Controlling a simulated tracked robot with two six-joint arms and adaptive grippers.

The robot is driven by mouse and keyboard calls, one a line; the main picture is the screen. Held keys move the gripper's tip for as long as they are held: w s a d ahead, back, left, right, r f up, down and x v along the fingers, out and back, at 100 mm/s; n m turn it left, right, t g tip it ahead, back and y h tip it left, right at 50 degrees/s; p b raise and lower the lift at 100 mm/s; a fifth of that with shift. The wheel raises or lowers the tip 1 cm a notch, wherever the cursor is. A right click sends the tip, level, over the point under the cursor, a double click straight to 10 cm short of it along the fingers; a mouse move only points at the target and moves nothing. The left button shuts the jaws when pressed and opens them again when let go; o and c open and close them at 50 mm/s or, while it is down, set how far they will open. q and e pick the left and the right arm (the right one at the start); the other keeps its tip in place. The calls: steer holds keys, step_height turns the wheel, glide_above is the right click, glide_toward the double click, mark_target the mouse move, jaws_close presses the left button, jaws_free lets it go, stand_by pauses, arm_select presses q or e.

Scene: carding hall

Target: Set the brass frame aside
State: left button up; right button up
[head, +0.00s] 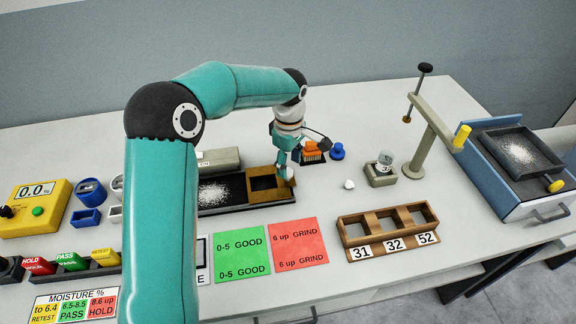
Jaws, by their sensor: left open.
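The brass frame (268,198) is a flat square with an open middle. It lies at the right end of a long dark tray (235,207) in the middle of the table. My left gripper (289,176) points down at the frame's right side. Its jaws are open, and its fingers cover part of that side. I cannot tell whether they touch the frame. My right gripper is not in the picture.
White specks (213,193) lie on the tray left of the frame. An orange brush (312,151) and a blue knob (337,151) stand behind the gripper. Green (242,256) and red cards (299,245) lie in front. A wooden rack (390,247) stands at right.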

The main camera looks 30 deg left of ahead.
arm_select(q)
step_height(320, 180, up, 10)
stand_by(0.4)
stand_by(0.4)
